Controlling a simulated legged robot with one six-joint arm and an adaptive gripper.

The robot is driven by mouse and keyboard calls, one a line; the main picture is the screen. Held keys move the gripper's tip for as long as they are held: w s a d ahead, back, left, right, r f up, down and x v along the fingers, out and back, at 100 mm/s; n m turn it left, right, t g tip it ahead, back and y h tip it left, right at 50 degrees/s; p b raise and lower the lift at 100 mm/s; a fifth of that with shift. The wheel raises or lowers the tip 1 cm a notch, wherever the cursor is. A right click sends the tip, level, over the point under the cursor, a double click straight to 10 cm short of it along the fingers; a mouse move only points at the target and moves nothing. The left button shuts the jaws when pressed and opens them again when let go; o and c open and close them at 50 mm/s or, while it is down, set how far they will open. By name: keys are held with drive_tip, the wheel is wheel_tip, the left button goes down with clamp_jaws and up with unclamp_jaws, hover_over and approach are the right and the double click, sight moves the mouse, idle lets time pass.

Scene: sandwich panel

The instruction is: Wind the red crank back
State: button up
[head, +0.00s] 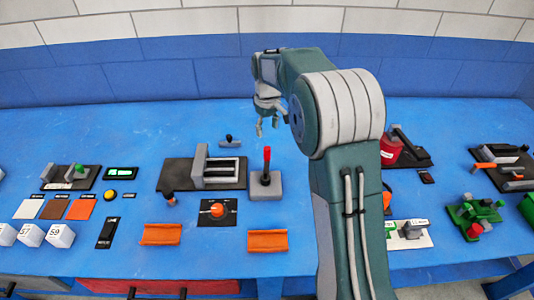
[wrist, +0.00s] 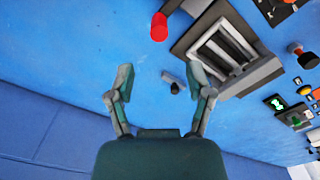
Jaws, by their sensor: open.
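A red drum-like part (head: 390,153) with a dark bar sits on a black base right of my arm, which partly hides it. A red-handled upright lever (head: 266,158) stands on a grey block left of my arm; its red end also shows in the wrist view (wrist: 159,27). I cannot tell for certain which one is the red crank. My gripper (head: 268,126) is open and empty, above the table behind the lever. In the wrist view, the gripper fingers (wrist: 156,82) are spread apart and touch neither red part.
A small dark peg-like piece (head: 229,140) lies near the gripper. A grey slotted fixture (head: 220,167) stands on a black plate to the left. An orange knob (head: 217,210) and orange trays (head: 160,234) are in front. Green parts (head: 475,213) stand at right. The back of the table is clear.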

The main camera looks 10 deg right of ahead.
sight(267, 148)
drive_tip(key=shift+w+f, duration=0.2)
drive_tip(key=shift+f, duration=0.35)
wheel_tip(267, 148, down, 10)
drive_tip(key=shift+f, duration=0.1)
clamp_jaws()
